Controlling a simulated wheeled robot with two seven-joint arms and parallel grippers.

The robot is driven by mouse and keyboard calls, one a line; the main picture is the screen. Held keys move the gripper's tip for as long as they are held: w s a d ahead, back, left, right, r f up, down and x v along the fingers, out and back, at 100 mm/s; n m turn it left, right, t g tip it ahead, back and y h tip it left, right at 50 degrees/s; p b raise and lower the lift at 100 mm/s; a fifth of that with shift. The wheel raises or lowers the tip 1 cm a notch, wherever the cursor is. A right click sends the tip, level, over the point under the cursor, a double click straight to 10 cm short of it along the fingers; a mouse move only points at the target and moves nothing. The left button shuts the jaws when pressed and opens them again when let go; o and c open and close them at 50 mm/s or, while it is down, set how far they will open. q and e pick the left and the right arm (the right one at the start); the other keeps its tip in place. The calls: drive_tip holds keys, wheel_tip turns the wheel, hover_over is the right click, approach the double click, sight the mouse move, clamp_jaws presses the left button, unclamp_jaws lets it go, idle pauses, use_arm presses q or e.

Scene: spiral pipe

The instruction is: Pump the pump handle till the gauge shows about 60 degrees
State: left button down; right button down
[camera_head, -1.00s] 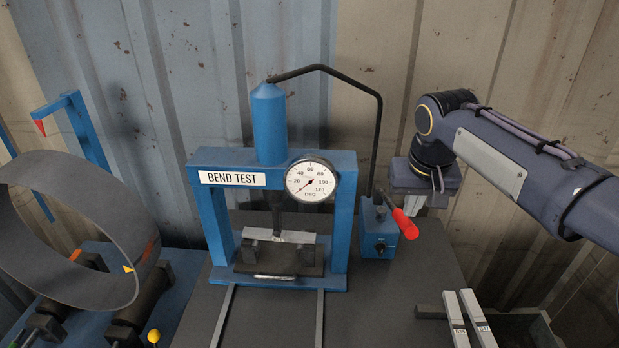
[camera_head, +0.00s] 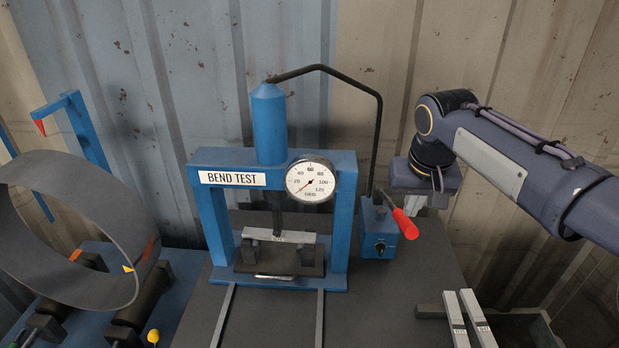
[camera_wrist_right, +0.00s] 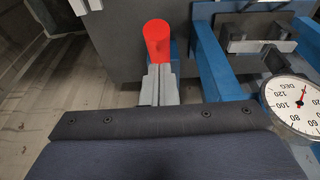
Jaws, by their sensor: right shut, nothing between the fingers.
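The pump handle is a lever with a red grip (camera_head: 405,224) on a blue pump box (camera_head: 378,232), right of the blue bend-test press (camera_head: 345,215). The grip points to the lower right. The white gauge (camera_head: 310,180) on the press has its red needle at lower left, near the low end of its scale. A pale bar lies across the supports (camera_head: 280,262) under the punch. My right gripper (camera_head: 432,198) is shut and empty, just right of the handle. In the right wrist view, its fingertips (camera_wrist_right: 159,72) are close to the red grip (camera_wrist_right: 157,40); whether they touch is unclear.
A black hose (camera_head: 379,130) runs from the press cylinder to the pump box. A large grey ring (camera_head: 60,230) stands on a blue roller machine at left. Loose bars (camera_head: 470,318) lie on a tray at lower right. Bare tabletop lies in front of the pump.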

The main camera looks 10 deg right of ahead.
drive_tip(key=shift+f, duration=0.15)
drive_tip(key=shift+f+b, duration=0.65)
drive_tip(key=shift+f, duration=0.05)
wheel_tip(320, 180, down, 8)
drive_tip(key=s+b, duration=0.2)
drive_tip(key=b, duration=0.4)
drive_tip(key=shift+s+a+b, duration=0.2)
drive_tip(key=shift+a+b, duration=0.1)
drive_tip(key=shift+b, duration=0.05)
drive_tip(key=shift+f, duration=0.1)
wheel_tip(320, 180, down, 9)
drive_tip(key=b, duration=0.6)
drive_tip(key=shift+s, duration=0.2)
